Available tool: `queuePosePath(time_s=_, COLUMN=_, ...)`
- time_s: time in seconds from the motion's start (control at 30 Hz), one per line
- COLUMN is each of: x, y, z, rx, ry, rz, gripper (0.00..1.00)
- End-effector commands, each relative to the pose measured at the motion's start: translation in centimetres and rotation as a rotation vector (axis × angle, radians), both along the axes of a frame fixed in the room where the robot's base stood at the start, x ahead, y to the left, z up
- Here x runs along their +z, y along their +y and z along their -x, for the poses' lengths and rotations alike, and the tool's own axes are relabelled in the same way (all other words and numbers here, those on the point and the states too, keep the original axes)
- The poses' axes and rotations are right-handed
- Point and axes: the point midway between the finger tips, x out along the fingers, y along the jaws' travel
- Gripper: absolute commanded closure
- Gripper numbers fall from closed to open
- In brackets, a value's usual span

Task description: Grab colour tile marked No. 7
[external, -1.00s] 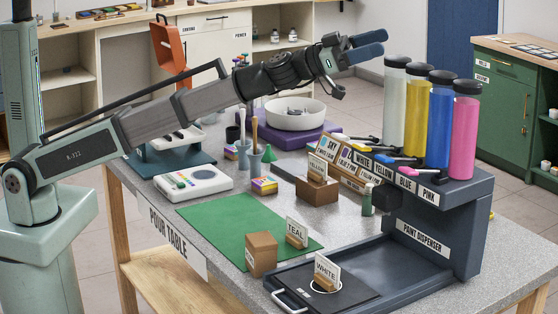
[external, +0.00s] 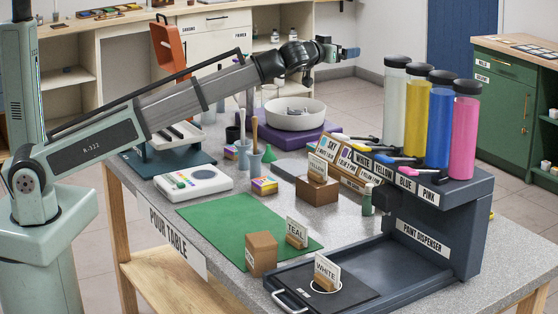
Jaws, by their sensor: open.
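No tile with a readable No. 7 shows in the external view. A white round bowl (external: 296,118) on a purple stand (external: 262,137) holds small grey-white pieces that are too small to identify. My gripper (external: 351,53) is raised high above the far side of the table, up and to the right of the bowl. Its bluish fingers are small in the picture, and I see nothing held between them. The fingers are open and apart from everything on the table.
The paint dispenser (external: 427,238) with several tall colour cylinders stands at right. A wooden card rack (external: 345,165), brown boxes (external: 262,254) and cups (external: 244,155) crowd the table. The green mat (external: 222,232) has clear space at front left.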

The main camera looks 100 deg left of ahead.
Motion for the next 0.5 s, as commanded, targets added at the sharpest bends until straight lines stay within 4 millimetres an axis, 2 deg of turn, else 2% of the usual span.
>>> queuePosePath(time_s=0.03, x=-1.6, y=2.8, z=2.0, rx=0.055, ry=0.046, rz=0.049, gripper=0.08)
queuePosePath(time_s=0.2, x=-7.4, y=9.5, z=8.8, rx=0.193, ry=0.223, rz=0.249, gripper=0.08)
queuePosePath(time_s=0.3, x=-10.8, y=12.4, z=12.9, rx=0.239, ry=0.328, rz=0.383, gripper=0.08)
queuePosePath(time_s=0.5, x=-16.9, y=15.8, z=21.0, rx=0.248, ry=0.524, rz=0.672, gripper=0.08)
